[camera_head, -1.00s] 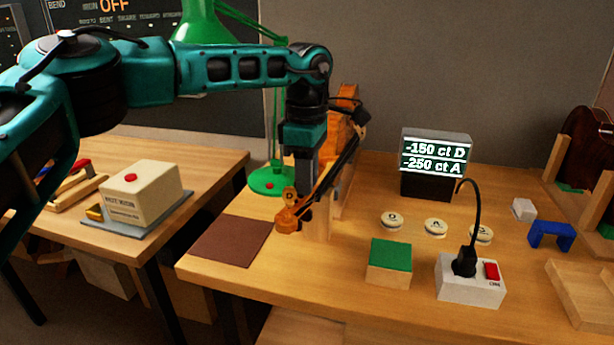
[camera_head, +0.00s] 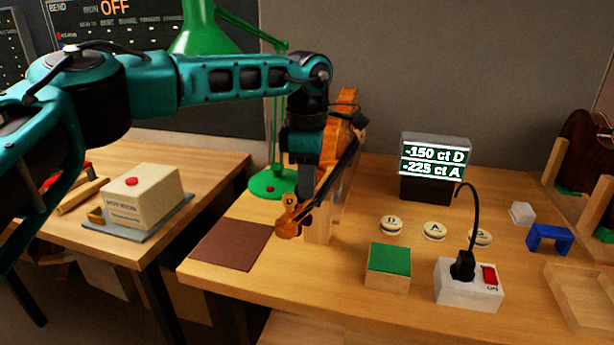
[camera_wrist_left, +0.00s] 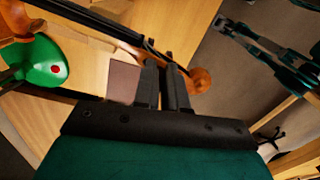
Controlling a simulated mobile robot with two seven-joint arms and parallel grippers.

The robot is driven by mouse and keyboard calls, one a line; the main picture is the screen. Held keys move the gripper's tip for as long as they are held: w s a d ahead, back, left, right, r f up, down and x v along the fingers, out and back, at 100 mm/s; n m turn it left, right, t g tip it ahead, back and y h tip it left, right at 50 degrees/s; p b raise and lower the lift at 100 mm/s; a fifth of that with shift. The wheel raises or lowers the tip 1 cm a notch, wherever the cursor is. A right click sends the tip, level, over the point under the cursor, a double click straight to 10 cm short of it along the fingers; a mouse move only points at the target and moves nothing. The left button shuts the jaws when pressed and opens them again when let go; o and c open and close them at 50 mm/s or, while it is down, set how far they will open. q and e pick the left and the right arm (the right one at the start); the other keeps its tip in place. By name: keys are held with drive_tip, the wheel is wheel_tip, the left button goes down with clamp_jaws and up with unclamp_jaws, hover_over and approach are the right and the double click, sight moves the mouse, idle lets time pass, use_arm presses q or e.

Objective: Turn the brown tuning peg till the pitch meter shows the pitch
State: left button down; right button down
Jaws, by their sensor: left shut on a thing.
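The violin (camera_head: 345,125) lies in its wooden stand on the bench, its scroll end (camera_head: 288,222) toward me. My left gripper (camera_head: 300,195) comes down from above onto the pegbox and is shut there on a peg. The jaws hide the peg, so its brown colour does not show. In the left wrist view both fingers (camera_wrist_left: 165,90) are close together beside the scroll (camera_wrist_left: 200,80). The pitch meter (camera_head: 435,156) reads -150 ct D and -225 ct A.
A brown mat (camera_head: 232,244) lies left of the scroll. A green lamp (camera_head: 272,184) stands behind my left gripper. Round buttons (camera_head: 434,230), a green-topped block (camera_head: 388,265) and a white switch box (camera_head: 468,284) with a black plug stand to the right.

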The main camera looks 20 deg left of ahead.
use_arm(q)
drive_tip(key=n+p, duration=0.1)
drive_tip(key=n, duration=0.2)
drive_tip(key=shift+w, duration=0.2)
drive_tip(key=c, duration=1.5)
unclamp_jaws()
drive_tip(key=shift+o, duration=0.2)
wheel_tip(320, 180, up, 13)
